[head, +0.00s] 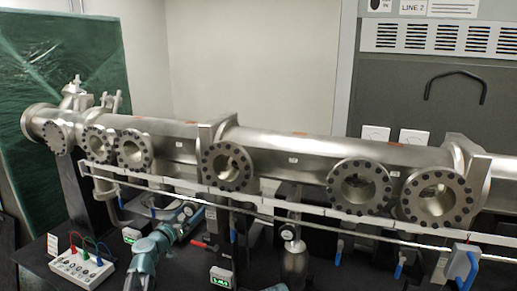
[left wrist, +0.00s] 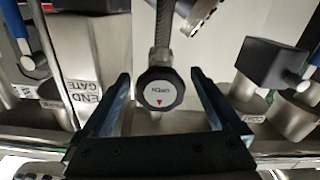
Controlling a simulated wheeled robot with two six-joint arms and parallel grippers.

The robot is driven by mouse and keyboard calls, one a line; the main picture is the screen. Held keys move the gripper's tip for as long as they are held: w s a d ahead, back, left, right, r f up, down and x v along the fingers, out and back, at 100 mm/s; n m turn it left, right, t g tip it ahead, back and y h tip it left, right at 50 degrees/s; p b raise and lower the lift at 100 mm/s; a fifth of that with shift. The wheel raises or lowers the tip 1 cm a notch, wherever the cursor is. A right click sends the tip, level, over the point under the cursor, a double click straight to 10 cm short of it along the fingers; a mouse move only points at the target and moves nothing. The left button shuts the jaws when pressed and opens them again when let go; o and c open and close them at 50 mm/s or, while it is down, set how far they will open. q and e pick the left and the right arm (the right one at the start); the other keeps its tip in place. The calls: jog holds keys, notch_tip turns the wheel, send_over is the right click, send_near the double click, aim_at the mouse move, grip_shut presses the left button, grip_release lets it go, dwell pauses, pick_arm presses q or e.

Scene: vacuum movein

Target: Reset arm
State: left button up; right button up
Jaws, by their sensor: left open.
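My left arm comes in at the bottom left of the head view, and its gripper (head: 178,228) is low in front of the beam pipe. In the left wrist view the gripper (left wrist: 164,95) is open, with one dark finger on each side of a round knob (left wrist: 159,92). The knob has a pale face marked "OPEN" with a red arrow and sits on a grey stem. Gaps show between the knob and both fingers. I cannot tell how deep the knob lies between them. My right gripper is not in view.
The steel beam pipe (head: 290,147) with several bolted flanges spans the head view. A white rail (head: 300,207) runs below it. A control box (head: 82,268) with coloured plugs stands at lower left. A label "END GATE" (left wrist: 84,97) and a dark block (left wrist: 270,62) flank the gripper.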

pick_arm(q)
jog(key=shift+s, duration=0.1)
jog(key=v, duration=1.4)
jog(key=x, duration=1.4)
jog(key=shift+a, duration=0.1)
jog(key=shift+w, duration=0.25)
jog(key=n, duration=0.3)
jog(key=shift+s+d, duration=0.2)
jog(key=n, duration=0.4)
jog(key=shift+r, duration=0.1)
jog(key=n, duration=0.4)
jog(key=shift+d, duration=0.1)
jog(key=n, duration=0.3)
jog(key=shift+r+n, duration=0.1)
jog(key=shift+n, duration=0.3)
